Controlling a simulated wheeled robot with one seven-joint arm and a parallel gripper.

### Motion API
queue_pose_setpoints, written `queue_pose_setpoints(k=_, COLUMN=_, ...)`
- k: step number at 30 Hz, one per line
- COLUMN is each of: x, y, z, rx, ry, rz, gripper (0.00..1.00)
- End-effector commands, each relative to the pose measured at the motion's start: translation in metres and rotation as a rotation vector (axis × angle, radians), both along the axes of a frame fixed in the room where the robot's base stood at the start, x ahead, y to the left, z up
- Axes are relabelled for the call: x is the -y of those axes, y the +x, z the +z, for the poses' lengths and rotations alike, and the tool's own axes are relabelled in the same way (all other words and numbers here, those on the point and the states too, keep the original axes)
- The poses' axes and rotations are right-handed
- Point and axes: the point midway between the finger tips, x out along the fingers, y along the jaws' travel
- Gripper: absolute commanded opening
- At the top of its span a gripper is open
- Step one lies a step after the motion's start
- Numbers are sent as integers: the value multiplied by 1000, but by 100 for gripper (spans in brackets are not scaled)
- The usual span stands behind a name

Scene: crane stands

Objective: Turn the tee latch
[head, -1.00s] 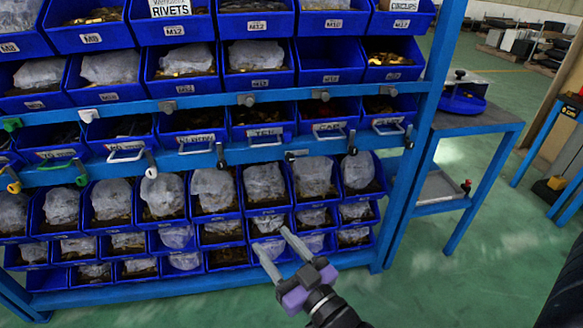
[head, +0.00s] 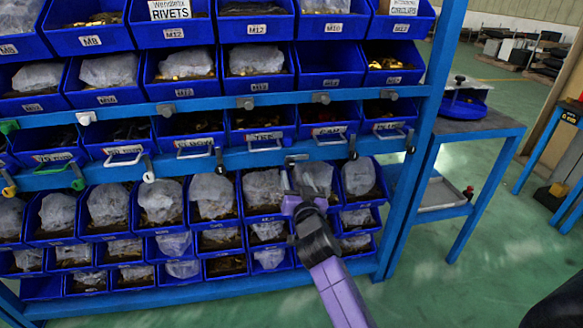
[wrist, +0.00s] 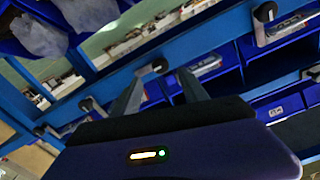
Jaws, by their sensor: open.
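The likely tee latch is a small grey-and-dark fitting (head: 296,158) on the lower blue rail of the bin rack in the head view. My gripper (head: 298,177) is right below and in front of it, fingers pointing at the rail. In the wrist view my gripper (wrist: 160,75) is open, its two grey fingers apart.
Lever handles hang along the lower rail (head: 240,158), one black lever (head: 352,146) just to the right. Grey knobs (head: 320,97) line the upper rail. Blue bins with bagged parts fill the rack. A blue-legged table (head: 470,125) stands right, with open green floor beyond.

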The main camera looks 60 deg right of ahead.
Motion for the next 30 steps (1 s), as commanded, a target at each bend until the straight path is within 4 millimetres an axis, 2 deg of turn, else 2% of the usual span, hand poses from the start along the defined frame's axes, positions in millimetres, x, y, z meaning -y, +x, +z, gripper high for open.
queue_pose_setpoints(k=6, x=27, y=23, z=2, rx=0, ry=-2, rz=-1, gripper=52)
queue_pose_setpoints(k=12, x=44, y=38, z=1, rx=0, ry=-2, rz=1, gripper=52)
queue_pose_setpoints(k=24, x=49, y=42, z=1, rx=-1, ry=-2, rz=2, gripper=52)
queue_pose_setpoints(k=30, x=49, y=42, z=1, rx=-1, ry=-2, rz=2, gripper=12)
